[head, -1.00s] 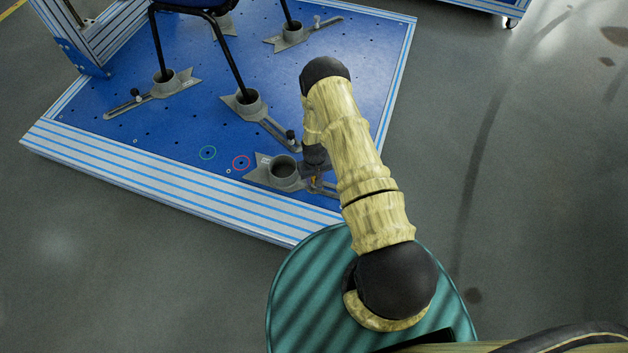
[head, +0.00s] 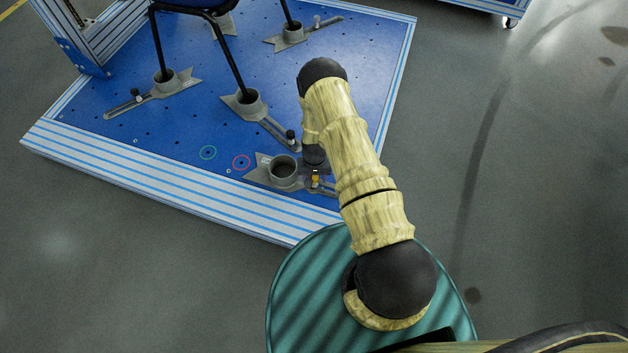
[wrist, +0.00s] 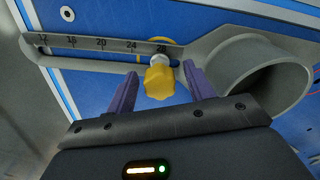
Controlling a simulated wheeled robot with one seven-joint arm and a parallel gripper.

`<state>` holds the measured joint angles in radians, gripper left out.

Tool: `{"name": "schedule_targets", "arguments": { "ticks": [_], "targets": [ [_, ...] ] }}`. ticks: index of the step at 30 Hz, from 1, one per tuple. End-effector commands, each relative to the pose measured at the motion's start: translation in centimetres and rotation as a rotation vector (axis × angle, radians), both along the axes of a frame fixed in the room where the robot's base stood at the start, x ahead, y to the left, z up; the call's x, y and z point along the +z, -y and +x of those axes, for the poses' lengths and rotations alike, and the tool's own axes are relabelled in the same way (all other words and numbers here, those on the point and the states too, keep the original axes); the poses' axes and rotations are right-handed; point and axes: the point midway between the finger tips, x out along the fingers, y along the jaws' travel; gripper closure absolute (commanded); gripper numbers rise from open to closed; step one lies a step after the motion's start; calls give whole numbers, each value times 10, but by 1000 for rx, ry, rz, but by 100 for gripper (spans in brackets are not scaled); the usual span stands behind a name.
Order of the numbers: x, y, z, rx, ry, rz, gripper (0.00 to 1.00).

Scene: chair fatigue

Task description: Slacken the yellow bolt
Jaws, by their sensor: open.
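The yellow bolt (wrist: 159,80) has a lobed knob and sits in the slot of a grey clamp (wrist: 90,48) marked with a number scale. In the wrist view it lies between the two purple fingers of my gripper (wrist: 161,90). The fingers are open, with a gap on each side of the knob. In the head view the yellow bolt (head: 316,180) shows just below my gripper (head: 315,170), beside the round cup (head: 283,171) of the same clamp. My wrist partly hides the clamp's slotted arm there.
The clamp lies on a blue perforated platform (head: 180,130) with a striped edge. Other clamps hold black chair legs (head: 231,60) farther back. Grey floor (head: 120,260) is clear in front.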

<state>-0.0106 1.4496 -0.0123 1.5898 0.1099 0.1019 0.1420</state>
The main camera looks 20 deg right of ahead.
Motion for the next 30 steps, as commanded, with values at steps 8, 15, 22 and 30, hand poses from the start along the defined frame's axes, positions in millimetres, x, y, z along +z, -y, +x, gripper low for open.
{"name": "schedule_targets", "arguments": {
  "ticks": [8, 15, 22, 30],
  "targets": [
    [0, 0, 0, -188, 0, -1, 47],
    [0, 0, 0, -352, 0, 0, 47],
    [0, 0, 0, -387, 0, 0, 47],
    [0, 0, 1, -695, 1, 0, 47]
  ]
}}
